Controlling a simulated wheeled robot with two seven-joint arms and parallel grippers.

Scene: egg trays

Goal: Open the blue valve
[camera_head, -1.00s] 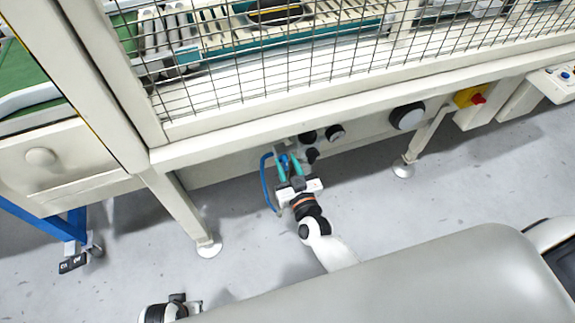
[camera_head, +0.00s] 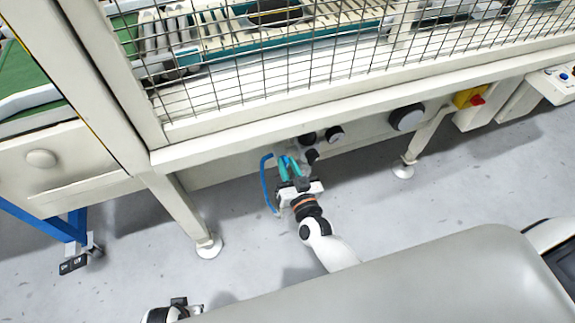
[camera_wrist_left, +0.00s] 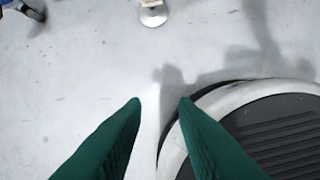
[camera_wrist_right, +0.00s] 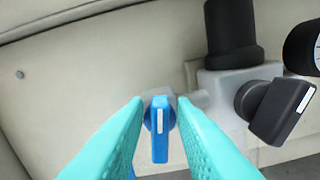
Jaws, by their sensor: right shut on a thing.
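The blue valve (camera_wrist_right: 160,128) shows in the right wrist view as a small blue lever with a white stripe. Its lever points straight down in that view, in front of the beige machine wall. My right gripper (camera_head: 289,162) has teal fingers and is shut on the lever, one finger on each side. In the head view the fingers and gripper largely hide the valve under the machine's front beam. My left gripper (camera_wrist_left: 160,100) has dark green fingers, apart and empty, above the grey floor.
A blue hose (camera_head: 265,183) hangs left of my right gripper. A black knob (camera_wrist_right: 280,108) on a grey fitting and a gauge (camera_head: 335,132) are to the right. The beige beam (camera_head: 230,142) and mesh guard lie above. A machine foot (camera_head: 209,247) stands at left.

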